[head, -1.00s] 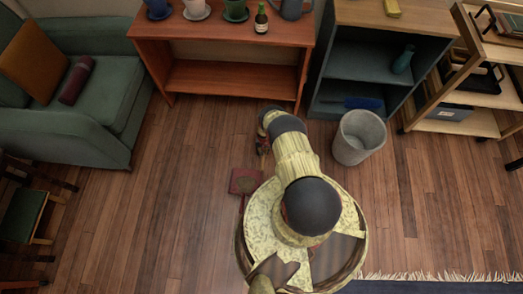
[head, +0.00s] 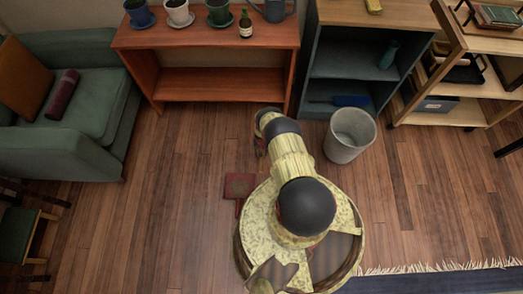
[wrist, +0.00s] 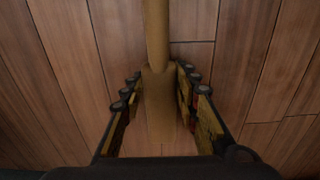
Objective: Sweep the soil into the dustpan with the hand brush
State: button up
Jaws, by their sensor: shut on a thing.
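My gripper (wrist: 157,95) is shut on a tan wooden handle (wrist: 157,35), seen in the wrist view running up and out of frame; it looks like the hand brush's handle. Its bristles are not visible. In the head view my gripper (head: 261,146) is low over the floor, mostly hidden by my arm. A dark red square dustpan (head: 239,186) lies on the floor just left of my arm, its handle pointing toward my base. The gripper is beyond the pan and slightly to its right. I cannot clearly make out any soil.
A grey bin (head: 350,136) stands right of my arm. An orange shelf (head: 215,42) with pots and a blue bookcase (head: 313,62) stand ahead. A green sofa (head: 60,150) is at left. A fringed rug (head: 440,280) lies at lower right. Wooden floor left of the pan is clear.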

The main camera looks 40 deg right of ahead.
jog(key=shift+w+a, duration=2.9)
jog(key=shift+w, duration=0.1)
jog(key=shift+w+a+f, duration=0.15)
jog(key=shift+w+a, duration=0.75)
jog(key=shift+a, duration=0.1)
